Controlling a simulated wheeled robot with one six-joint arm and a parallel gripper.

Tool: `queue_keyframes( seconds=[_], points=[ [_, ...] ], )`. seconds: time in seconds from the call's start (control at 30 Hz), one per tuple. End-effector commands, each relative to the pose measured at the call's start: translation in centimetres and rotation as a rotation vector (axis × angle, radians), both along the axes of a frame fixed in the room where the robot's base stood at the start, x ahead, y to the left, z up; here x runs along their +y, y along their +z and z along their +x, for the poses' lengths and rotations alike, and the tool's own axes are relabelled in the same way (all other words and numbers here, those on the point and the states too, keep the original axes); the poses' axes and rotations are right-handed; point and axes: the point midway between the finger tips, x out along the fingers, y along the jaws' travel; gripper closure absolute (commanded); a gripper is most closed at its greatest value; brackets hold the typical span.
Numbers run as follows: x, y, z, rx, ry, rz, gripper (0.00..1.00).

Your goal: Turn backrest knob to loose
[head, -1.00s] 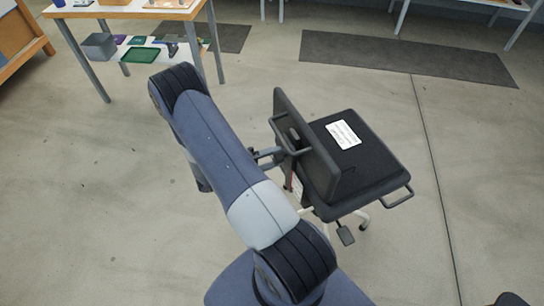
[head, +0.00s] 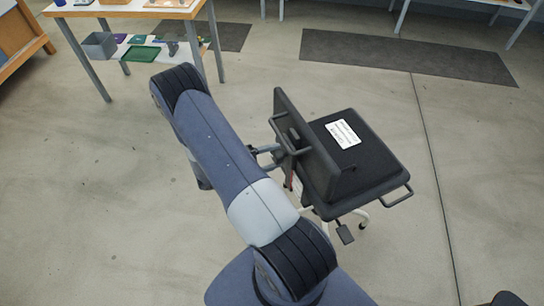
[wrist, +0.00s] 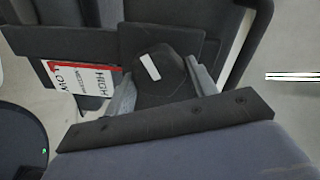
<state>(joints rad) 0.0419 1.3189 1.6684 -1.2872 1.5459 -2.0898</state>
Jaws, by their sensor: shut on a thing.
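The black backrest knob (wrist: 160,75) with a white mark on its face shows in the wrist view. My gripper (wrist: 161,88) is shut on it, with one grey finger on each side. The knob sits against a dark bracket behind the office chair's backrest. In the head view the black chair's backrest (head: 304,145) stands upright, and my gripper (head: 268,152) reaches its rear from the left. The knob cannot be made out there.
A red and white label (wrist: 80,78) with "HIGH" and "LOW" lies left of the knob in the wrist view. A white card (head: 342,134) lies on the chair seat (head: 365,160). A table (head: 125,10) stands at the back left. The floor around the chair is clear.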

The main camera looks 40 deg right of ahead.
Motion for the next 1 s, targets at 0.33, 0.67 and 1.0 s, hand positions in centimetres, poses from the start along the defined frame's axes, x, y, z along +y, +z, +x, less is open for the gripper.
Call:
queue_keyframes(
  seconds=[0.33, 0.67, 1.0],
  points=[
    [0.0, 0.0, 0.0, -0.002, 0.001, 0.000, 0.28],
    [0.2, 0.0, 0.1, -0.002, 0.001, 0.000, 0.24],
    [5.1, 0.2, 1.8, -0.005, 0.007, 0.000, 0.24]
  ],
)
